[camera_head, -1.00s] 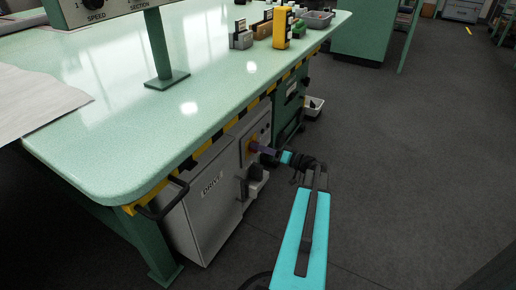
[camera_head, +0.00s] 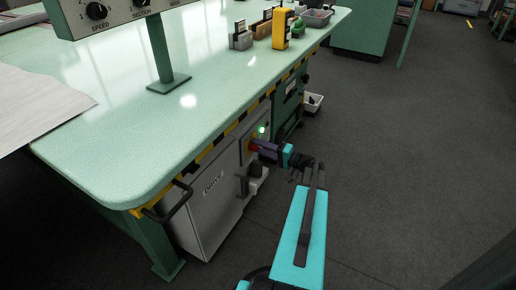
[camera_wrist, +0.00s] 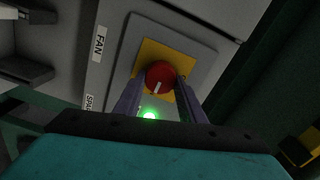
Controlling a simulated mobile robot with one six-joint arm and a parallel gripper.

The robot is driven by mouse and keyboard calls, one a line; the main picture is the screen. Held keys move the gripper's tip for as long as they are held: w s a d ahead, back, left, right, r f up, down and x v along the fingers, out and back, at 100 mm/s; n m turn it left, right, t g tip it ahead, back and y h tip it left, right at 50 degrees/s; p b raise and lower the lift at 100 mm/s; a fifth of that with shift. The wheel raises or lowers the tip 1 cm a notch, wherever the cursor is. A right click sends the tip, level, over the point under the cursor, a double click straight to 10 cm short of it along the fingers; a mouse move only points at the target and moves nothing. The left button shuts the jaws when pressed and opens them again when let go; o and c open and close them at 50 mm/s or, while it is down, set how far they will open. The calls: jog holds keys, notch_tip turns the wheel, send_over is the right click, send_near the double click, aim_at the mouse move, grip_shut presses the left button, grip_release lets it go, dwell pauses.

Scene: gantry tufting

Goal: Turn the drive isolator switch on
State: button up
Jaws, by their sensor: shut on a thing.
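The drive isolator switch is a red round knob (camera_wrist: 160,76) on a yellow plate (camera_wrist: 142,62), set in a grey panel. My gripper (camera_wrist: 160,88) is shut on the red knob, with one purple finger on each side of it. The white mark on the knob points down and slightly left in the wrist view. A green lamp (camera_wrist: 150,115) glows beside the switch; it also glows in the head view (camera_head: 262,129). In the head view my gripper (camera_head: 254,146) meets the panel and hides most of the knob.
Open floor (camera_head: 410,170) lies to the right.

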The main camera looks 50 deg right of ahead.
jog(key=shift+s+a+f, duration=0.1)
jog(key=shift+a, duration=0.05)
jog(key=o, duration=1)
jog(key=shift+o, duration=0.2)
jog(key=p+v, duration=0.2)
jog(key=v, duration=1.2)
jog(key=shift+p, duration=0.35)
